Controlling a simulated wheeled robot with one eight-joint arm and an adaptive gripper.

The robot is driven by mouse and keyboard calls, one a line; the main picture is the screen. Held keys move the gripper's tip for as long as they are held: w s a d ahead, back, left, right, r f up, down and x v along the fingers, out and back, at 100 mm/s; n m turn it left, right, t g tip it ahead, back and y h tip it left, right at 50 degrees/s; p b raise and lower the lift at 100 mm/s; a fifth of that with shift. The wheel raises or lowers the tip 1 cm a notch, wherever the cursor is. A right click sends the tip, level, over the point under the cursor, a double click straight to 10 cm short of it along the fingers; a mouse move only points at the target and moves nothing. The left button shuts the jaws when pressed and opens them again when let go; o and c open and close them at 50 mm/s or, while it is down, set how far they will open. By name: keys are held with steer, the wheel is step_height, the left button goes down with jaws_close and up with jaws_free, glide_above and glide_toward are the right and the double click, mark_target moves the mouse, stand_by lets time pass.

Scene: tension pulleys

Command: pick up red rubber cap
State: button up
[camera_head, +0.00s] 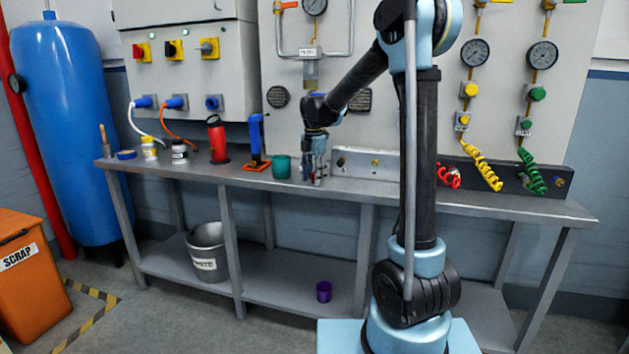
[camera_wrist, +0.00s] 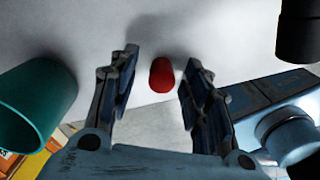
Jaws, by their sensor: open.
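The red rubber cap (camera_wrist: 161,75) lies on the grey bench top between my gripper's two fingers in the wrist view. It is small, red and rounded. My gripper (camera_wrist: 158,92) is open, with one finger on each side of the cap and a gap on both sides. In the head view my gripper (camera_head: 314,180) points down over the front part of the bench, right of the teal cup. The cap is mostly hidden behind the fingers there; I cannot make it out clearly.
The teal cup (camera_head: 281,166) stands close left of my gripper; it also shows in the wrist view (camera_wrist: 36,106). A blue and orange tool (camera_head: 257,142) and a red bottle (camera_head: 217,140) stand further left. A metal panel (camera_head: 366,164) stands behind right. The bench's front edge is close.

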steer(key=c, duration=0.8)
steer(key=shift+r, duration=0.1)
